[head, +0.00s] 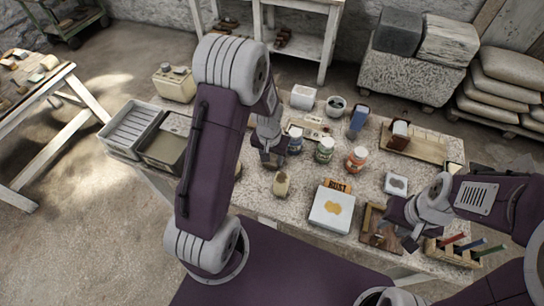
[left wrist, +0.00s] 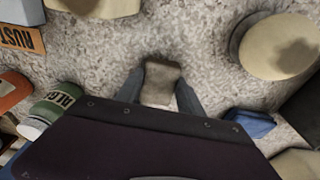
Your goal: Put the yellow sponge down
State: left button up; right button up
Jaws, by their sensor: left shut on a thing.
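The yellow sponge (left wrist: 161,83) shows in the left wrist view as a dull tan block between two dark fingers. My left gripper (head: 272,158) is shut on it, over the speckled table (head: 300,237). I cannot tell whether the sponge touches the tabletop. In the head view the sponge is not clearly seen at the gripper. My right gripper (head: 402,226) is over the table's right front part, and its finger opening cannot be made out.
A green jar (head: 325,150), an orange jar (head: 356,159) and a white box (head: 331,208) with a RUST label (head: 338,186) stand right of the left gripper. A tan object (head: 281,183) stands just in front. Bare tabletop surrounds the sponge in the wrist view.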

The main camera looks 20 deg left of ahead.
pick_arm(q)
jog(key=shift+f, duration=0.15)
jog(key=o, duration=1.2)
jog(key=shift+r, duration=0.5)
notch_tip(320, 180, up, 11)
jog(key=s+p, duration=0.2)
jog(key=s+d, duration=0.3)
jog(key=s, duration=0.7)
jog(key=shift+f, duration=0.45)
